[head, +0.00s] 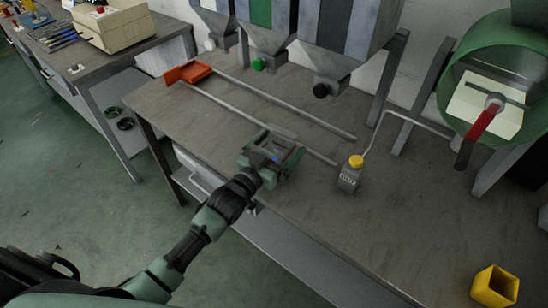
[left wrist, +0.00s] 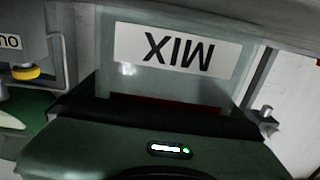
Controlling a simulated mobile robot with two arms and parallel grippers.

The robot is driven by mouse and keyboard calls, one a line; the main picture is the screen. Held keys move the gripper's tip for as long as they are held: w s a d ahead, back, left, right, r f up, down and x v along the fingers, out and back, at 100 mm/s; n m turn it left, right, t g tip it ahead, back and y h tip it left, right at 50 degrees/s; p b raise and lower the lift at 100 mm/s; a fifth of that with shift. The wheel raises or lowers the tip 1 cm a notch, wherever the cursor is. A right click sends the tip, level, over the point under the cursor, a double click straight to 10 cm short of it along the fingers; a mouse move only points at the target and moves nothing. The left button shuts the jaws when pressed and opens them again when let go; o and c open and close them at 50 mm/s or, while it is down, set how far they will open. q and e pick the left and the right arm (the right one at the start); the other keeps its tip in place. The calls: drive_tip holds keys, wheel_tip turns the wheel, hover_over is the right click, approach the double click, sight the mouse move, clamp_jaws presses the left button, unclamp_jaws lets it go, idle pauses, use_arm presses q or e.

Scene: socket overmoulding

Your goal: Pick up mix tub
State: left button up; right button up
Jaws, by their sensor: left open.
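The mix tub (left wrist: 175,84) is a grey-green box with a white label that reads "MIX" upside down in the left wrist view. It fills the upper middle of that view, just beyond my left gripper's green body. In the head view my left gripper (head: 273,153) is open at the workbench's front edge. The tub's outline there blends with the gripper, so I cannot tell whether the fingers touch it. My right gripper is not in view.
Two long rails and an orange tray (head: 187,73) lie behind. Hoppers (head: 345,40) hang above the back. A green drum (head: 500,75) and yellow container (head: 494,287) are right.

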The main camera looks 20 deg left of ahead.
use_arm(q)
drive_tip(key=c, duration=1.3)
drive_tip(key=shift+r, duration=0.1)
